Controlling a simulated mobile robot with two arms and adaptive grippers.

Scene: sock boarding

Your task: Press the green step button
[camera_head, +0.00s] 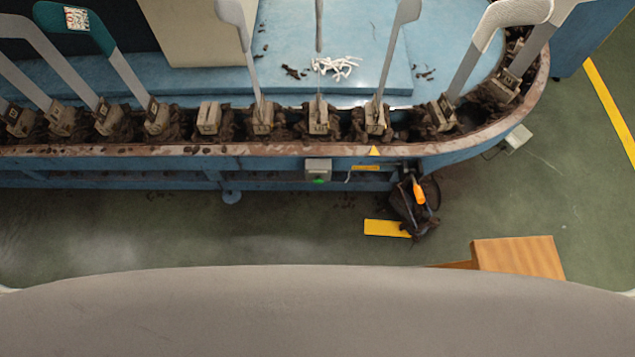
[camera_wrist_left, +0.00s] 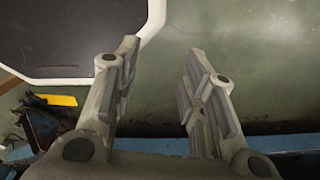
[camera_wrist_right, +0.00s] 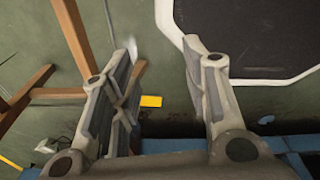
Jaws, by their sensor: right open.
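The green step button (camera_head: 319,181) shows as a small green spot at the lower edge of a grey box (camera_head: 318,167) on the front of the blue machine, near the middle of the head view. Neither gripper shows in the head view. My left gripper (camera_wrist_left: 162,56) is open and empty in the left wrist view, over floor. My right gripper (camera_wrist_right: 161,50) is open and empty in the right wrist view. I cannot make out the button in either wrist view. Both grippers are apart from the machine.
The machine's curved rail (camera_head: 240,148) carries several sock boards, one with a teal sock (camera_head: 75,20) and one with a white sock (camera_head: 515,12). A dark bundle with an orange handle (camera_head: 419,192) hangs right of the box. A wooden stool (camera_head: 518,257) stands lower right. Green floor (camera_head: 150,225) is clear.

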